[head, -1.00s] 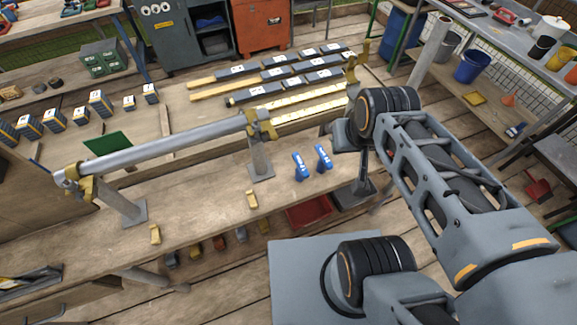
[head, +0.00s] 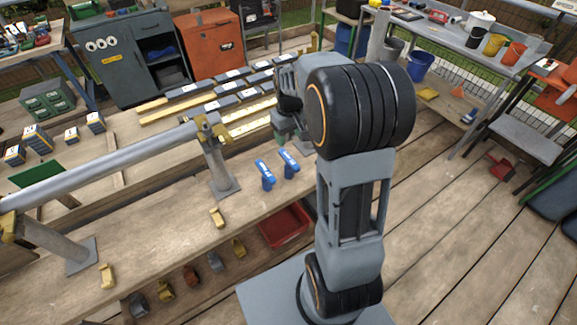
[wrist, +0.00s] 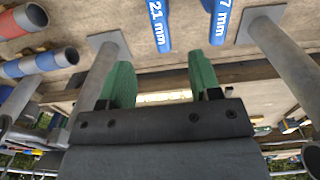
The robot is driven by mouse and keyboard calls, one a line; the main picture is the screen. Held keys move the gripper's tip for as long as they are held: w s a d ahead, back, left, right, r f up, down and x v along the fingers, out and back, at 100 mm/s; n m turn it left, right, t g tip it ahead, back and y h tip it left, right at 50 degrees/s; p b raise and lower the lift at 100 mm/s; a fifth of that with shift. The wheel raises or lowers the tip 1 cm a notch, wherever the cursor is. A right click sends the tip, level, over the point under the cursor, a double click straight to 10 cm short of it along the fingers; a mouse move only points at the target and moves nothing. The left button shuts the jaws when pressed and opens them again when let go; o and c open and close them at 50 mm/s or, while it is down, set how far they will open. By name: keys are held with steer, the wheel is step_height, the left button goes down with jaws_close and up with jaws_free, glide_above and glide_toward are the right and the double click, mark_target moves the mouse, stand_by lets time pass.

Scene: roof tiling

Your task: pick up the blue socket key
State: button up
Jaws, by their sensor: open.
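My gripper (head: 290,139), with green fingertips, is just beyond the keys in the head view. In the wrist view my gripper (wrist: 162,68) is open and empty; the keys lie ahead of its fingertips, apart from them.
A metal rail (head: 100,168) on posts stands left of the keys; a post base (head: 224,188) is close by. Dark roof tiles (head: 228,103) lie on battens behind. A red tray (head: 285,226) sits below the bench edge. Pipes flank my gripper in the wrist view.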

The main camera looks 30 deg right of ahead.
mark_target(290, 158)
step_height(290, 158, down, 11)
steer(key=shift+f+p, duration=0.15)
steer(key=shift+p, duration=0.15)
stand_by(0.4)
steer(key=shift+f, duration=0.2)
stand_by(0.5)
steer(key=shift+c, duration=0.2)
jaws_close()
stand_by(0.4)
